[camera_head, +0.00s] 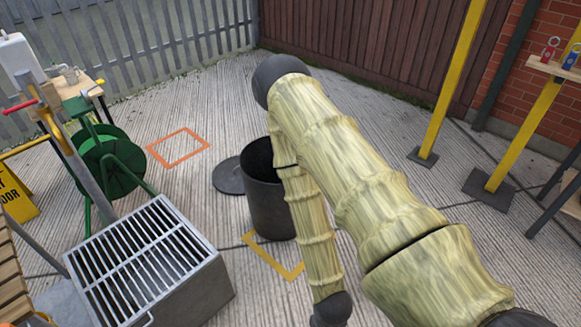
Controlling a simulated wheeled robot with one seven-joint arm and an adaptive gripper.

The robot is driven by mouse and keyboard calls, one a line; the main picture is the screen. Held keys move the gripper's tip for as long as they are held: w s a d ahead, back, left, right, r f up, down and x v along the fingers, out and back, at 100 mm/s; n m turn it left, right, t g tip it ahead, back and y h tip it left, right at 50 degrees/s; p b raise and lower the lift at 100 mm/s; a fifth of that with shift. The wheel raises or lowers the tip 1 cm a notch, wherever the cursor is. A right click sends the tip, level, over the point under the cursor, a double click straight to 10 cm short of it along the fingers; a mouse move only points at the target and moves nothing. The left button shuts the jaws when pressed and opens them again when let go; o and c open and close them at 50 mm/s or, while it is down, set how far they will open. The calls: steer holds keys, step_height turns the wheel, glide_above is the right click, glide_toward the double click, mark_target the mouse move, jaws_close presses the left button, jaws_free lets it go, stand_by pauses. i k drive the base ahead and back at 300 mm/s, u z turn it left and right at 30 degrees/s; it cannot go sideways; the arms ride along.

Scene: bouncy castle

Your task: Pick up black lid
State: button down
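The black lid (229,176) is a dark round disc lying flat on the grooved ground. It sits just left of a black open-topped bin (268,205), and the bin hides part of its right side. The bin stands upright. My arm, in a pale yellow-green sleeve, rises from the lower right, bends at a dark joint and comes down in front of the bin's right side. It ends in a dark part at the bottom edge. My gripper itself is not in view.
A metal-grated grey box (145,255) stands at the lower left, with a green hose reel (108,165) behind it. An orange square outline (178,147) is on clear ground behind the lid. Yellow posts (452,80) stand at the right. A fence closes the back.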

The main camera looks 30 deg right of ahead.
mark_target(226, 177)
steer(key=z, duration=0.45)
steer(key=k, duration=1.65)
steer(key=z, duration=0.75)
steer(key=i, duration=7.85)
